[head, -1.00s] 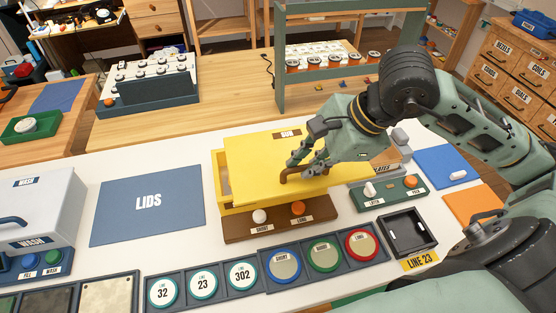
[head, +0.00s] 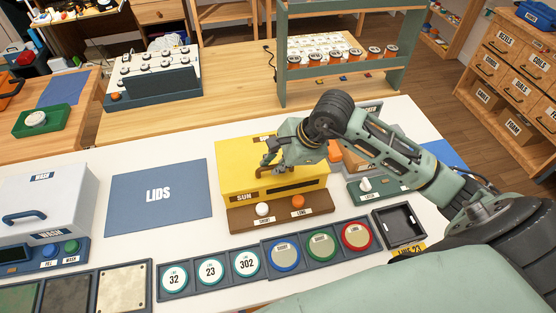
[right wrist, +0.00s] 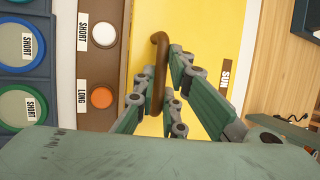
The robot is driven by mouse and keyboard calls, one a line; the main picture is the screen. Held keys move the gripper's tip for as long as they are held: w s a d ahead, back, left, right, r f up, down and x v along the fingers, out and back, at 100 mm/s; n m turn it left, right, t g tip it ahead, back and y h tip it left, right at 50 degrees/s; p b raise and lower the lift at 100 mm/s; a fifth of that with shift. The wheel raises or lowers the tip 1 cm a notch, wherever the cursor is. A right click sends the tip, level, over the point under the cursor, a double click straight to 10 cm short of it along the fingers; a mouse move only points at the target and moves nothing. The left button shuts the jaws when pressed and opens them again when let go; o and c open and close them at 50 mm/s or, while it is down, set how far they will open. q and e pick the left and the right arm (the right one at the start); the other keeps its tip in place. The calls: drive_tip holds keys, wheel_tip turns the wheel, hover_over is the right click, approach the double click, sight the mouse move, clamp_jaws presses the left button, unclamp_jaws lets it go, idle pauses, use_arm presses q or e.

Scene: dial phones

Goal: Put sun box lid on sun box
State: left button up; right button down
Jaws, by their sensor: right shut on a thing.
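The sun box (head: 230,183) is yellow, with a SUN label and a dark slot on its front, and stands on a brown base. The yellow sun box lid (head: 232,153) lies over its top, roughly lined up with it. I cannot tell whether a small gap is left between them. My right gripper (head: 268,163) is shut on the lid's brown handle. In the right wrist view, the handle (right wrist: 158,75) stands between the fingers (right wrist: 165,100), above the yellow lid (right wrist: 205,35). The arm hides the lid's right part. My left gripper is not in view.
The brown base (head: 240,222) carries a white and an orange button. The blue LIDS mat (head: 130,205) to the left is bare. Dials (head: 210,270) fill a front row. A grey-green device (head: 362,192) stands close on the right, with a black tray (head: 400,228) near it.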

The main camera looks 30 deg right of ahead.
drive_tip(key=shift+f+b, duration=0.25)
drive_tip(key=shift+b, duration=0.15)
drive_tip(key=c, duration=1.8)
unclamp_jaws()
drive_tip(key=shift+r+p, duration=0.45)
drive_tip(key=shift+p, duration=0.1)
drive_tip(key=shift+b+v, duration=1.35)
drive_tip(key=shift+v, duration=4.5)
